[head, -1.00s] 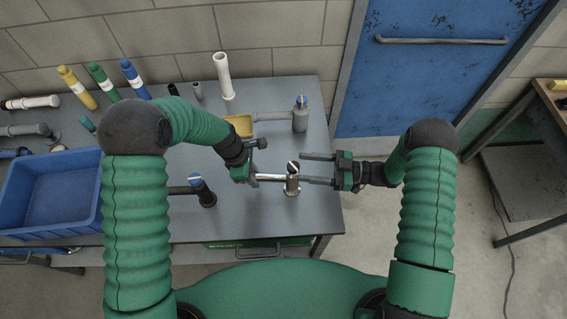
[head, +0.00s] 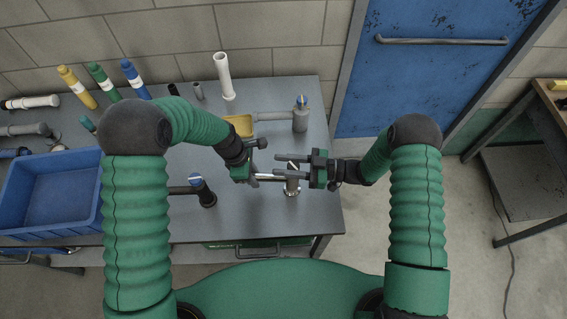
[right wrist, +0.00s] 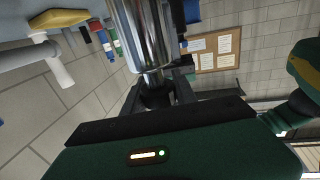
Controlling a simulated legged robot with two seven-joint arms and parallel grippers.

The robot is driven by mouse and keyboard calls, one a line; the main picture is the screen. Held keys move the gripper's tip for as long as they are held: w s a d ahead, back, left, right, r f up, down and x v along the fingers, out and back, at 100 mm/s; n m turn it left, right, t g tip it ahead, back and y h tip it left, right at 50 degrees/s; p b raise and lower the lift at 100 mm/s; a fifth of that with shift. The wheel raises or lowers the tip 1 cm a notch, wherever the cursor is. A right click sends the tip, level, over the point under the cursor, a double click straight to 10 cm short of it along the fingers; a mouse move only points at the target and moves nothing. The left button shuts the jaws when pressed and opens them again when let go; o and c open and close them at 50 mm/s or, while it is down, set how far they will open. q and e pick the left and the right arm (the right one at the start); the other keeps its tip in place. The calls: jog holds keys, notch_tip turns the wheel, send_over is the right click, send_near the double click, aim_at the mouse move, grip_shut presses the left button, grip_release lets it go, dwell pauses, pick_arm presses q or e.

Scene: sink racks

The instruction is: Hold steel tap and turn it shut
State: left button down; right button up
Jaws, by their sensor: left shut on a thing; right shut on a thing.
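The steel tap (head: 292,189) stands upright near the right front of the grey bench, with its shiny horizontal pipe running left. My left gripper (head: 255,174) is shut on that pipe near its left end. My right gripper (head: 283,167) comes from the right, its two fingers straddling the top of the tap, and is shut on it. In the right wrist view the shiny steel tap body (right wrist: 145,40) fills the space between the dark fingers. The tap's handle is mostly hidden by the right fingers.
A black tap with a blue handle (head: 202,190) stands to the left, and a grey tap with a blue handle (head: 300,117) behind. A yellow block (head: 240,124) lies near the left forearm. A blue bin (head: 92,213) sits at the left. A white pipe (head: 224,76) stands at the back.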

grip_shut()
jog(key=shift+w+t, duration=0.1)
jog(key=shift+t, duration=0.2)
jog(key=m+t+h, duration=0.1)
jog(key=t, duration=0.1)
jog(key=m+t+h, duration=0.1)
jog(key=m+t, duration=0.1)
jog(key=shift+w+d+m+t, duration=0.15)
jog(key=shift+w+m+t, duration=0.15)
jog(key=shift+w, duration=0.05)
pick_arm(q)
jog(key=shift+s, duration=0.1)
pick_arm(e)
jog(key=shift+w+d+m+t+h, duration=0.1)
jog(key=shift+w+m+t+h, duration=0.05)
jog(key=shift+m+t+h, duration=0.65)
jog(key=shift+w+d+m+t+h, duration=0.15)
jog(key=shift+m+t+h, duration=0.45)
jog(key=shift+t, duration=0.35)
jog(key=shift+w+d+m+t+h, duration=0.1)
jog(key=shift+w+m+t+h, duration=0.05)
jog(key=shift+m+t+h, duration=0.6)
jog(key=o, duration=1)
grip_release()
